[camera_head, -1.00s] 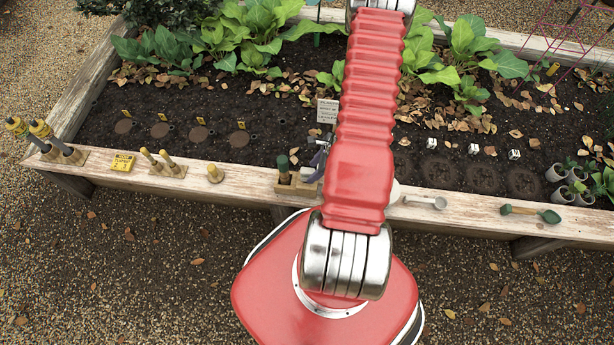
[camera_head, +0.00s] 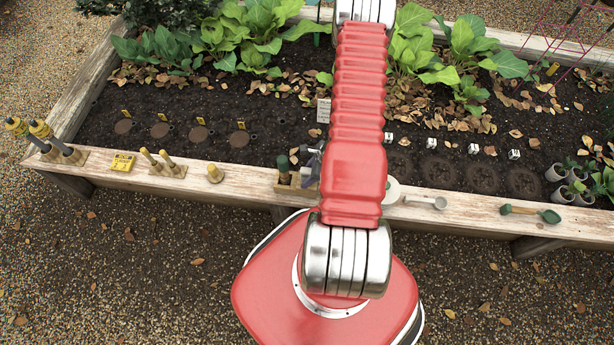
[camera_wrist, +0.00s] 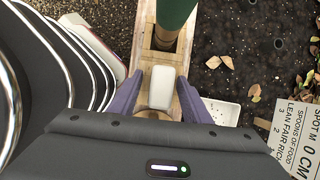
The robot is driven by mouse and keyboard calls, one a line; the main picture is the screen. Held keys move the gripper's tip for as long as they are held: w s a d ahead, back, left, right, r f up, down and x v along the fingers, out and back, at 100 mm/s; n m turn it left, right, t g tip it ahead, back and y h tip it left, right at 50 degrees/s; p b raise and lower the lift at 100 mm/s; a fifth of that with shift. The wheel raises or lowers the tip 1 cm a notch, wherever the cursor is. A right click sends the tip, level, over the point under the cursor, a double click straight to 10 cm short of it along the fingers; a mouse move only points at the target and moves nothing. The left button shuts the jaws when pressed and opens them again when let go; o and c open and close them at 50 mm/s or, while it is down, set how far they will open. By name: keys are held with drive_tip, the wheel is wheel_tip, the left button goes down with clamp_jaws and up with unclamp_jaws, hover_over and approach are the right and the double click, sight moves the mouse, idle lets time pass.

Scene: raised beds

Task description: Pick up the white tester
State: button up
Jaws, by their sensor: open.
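The white tester (camera_wrist: 161,88) shows in the wrist view as a pale, rounded block standing at the wooden holder (camera_wrist: 148,50). My gripper (camera_wrist: 161,80) is open, with one purple finger on each side of the tester. I cannot tell whether either finger touches it. In the head view, my gripper (camera_head: 312,167) shows partly beside my red arm, at the right end of the holder (camera_head: 289,187). The tester cannot be made out there.
A green-handled tool (camera_wrist: 177,14) stands in the same holder, close ahead of the tester; it also shows in the head view (camera_head: 283,168). A printed sign (camera_wrist: 297,135) stands in the soil to the right. A metal scoop (camera_head: 425,201) lies farther right on the plank.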

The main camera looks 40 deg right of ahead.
idle(0.5)
drive_tip(key=c, duration=1.1)
